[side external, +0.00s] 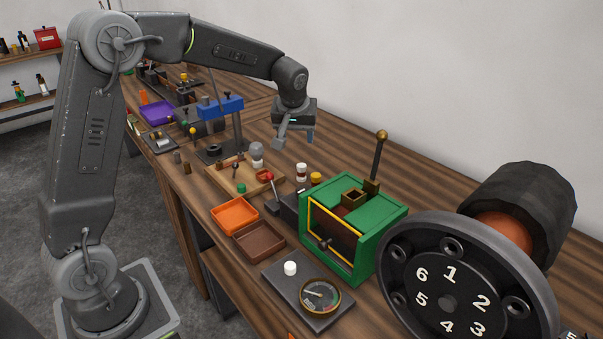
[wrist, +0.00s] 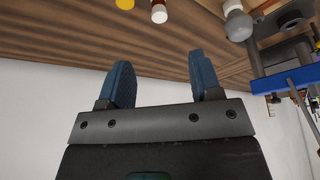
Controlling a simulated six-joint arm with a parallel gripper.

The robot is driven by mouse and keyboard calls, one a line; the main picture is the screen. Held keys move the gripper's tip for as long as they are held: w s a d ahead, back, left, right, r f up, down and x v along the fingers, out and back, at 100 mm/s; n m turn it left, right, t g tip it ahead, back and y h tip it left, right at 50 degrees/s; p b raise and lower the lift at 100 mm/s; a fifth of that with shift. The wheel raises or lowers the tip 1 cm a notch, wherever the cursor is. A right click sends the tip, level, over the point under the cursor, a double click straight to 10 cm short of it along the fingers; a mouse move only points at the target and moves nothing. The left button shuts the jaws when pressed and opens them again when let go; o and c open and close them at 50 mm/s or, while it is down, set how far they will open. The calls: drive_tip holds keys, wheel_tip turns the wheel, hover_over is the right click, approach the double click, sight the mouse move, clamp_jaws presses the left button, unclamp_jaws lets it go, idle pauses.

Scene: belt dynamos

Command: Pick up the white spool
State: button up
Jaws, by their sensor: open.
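A small white cylinder with a dark red band (side external: 301,170), which looks like the white spool, stands upright on the wooden table behind the green box. It also shows at the top edge of the wrist view (wrist: 159,12), partly cut off. My gripper (side external: 296,140) is open and empty, above the table and a little beyond the spool in the side view. In the wrist view its two blue fingers (wrist: 160,68) are apart with nothing between them. The spool is clear of the fingers.
A yellow cylinder (side external: 316,179) stands close beside the spool. A grey-white knob (side external: 256,152), a green box with a lever (side external: 381,235), a blue-topped stand (side external: 220,107), and orange (side external: 236,214) and brown (side external: 259,241) trays surround it. Table behind the spool is bare.

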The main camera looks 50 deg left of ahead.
sight(301, 165)
drive_tip(key=x, duration=1)
drive_tip(key=shift+w+a+r, duration=0.15)
drive_tip(key=shift+w+a, duration=0.15)
drive_tip(key=shift+x, duration=2.85)
drive_tip(key=shift+w+d, duration=0.1)
drive_tip(key=shift+w, duration=0.1)
drive_tip(key=shift+c, duration=0.4)
drive_tip(key=c, duration=0.9)
